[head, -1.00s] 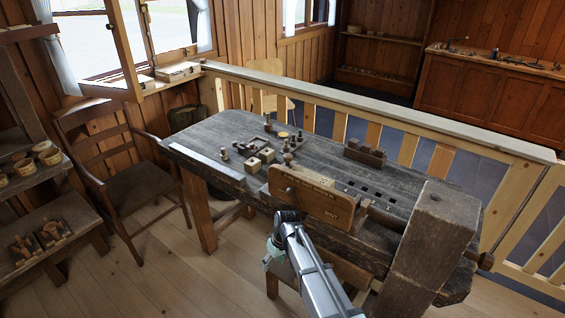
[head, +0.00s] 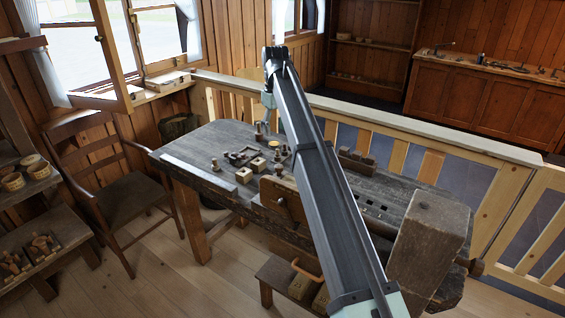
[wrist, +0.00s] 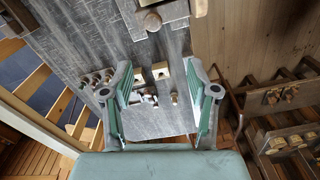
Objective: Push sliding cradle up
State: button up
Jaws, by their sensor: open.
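My gripper (wrist: 157,76) is open and empty in the wrist view, with its two green-lined fingers spread above the grey workbench. In the head view my raised arm hides part of the bench. A small dark frame (head: 240,157) lies on the bench top among pale blocks. It may be the sliding cradle, but I cannot tell for sure. In the wrist view a dark frame (wrist: 140,98) shows between my fingers, below two pale blocks (wrist: 160,71). No contact with my fingers is visible.
The workbench (head: 205,150) carries small turned pegs (head: 258,131) and a dark slotted block (head: 357,161). A wooden board (head: 283,205) stands at its front edge, and a thick post (head: 430,240) at the right. A chair (head: 120,195) and railing (head: 420,135) flank the bench.

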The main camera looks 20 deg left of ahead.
aim_at(280, 166)
jog(key=f+p, duration=0.1)
jog(key=f, duration=0.4)
jog(key=f+p, duration=0.2)
jog(key=f, duration=0.3)
jog(key=d+f+p, duration=0.1)
jog(key=f, duration=0.4)
jog(key=shift+w+f+p, duration=0.1)
jog(key=shift+w+p, duration=0.2)
jog(key=shift+w, duration=0.05)
grip_shut()
jog(key=shift+d, duration=0.1)
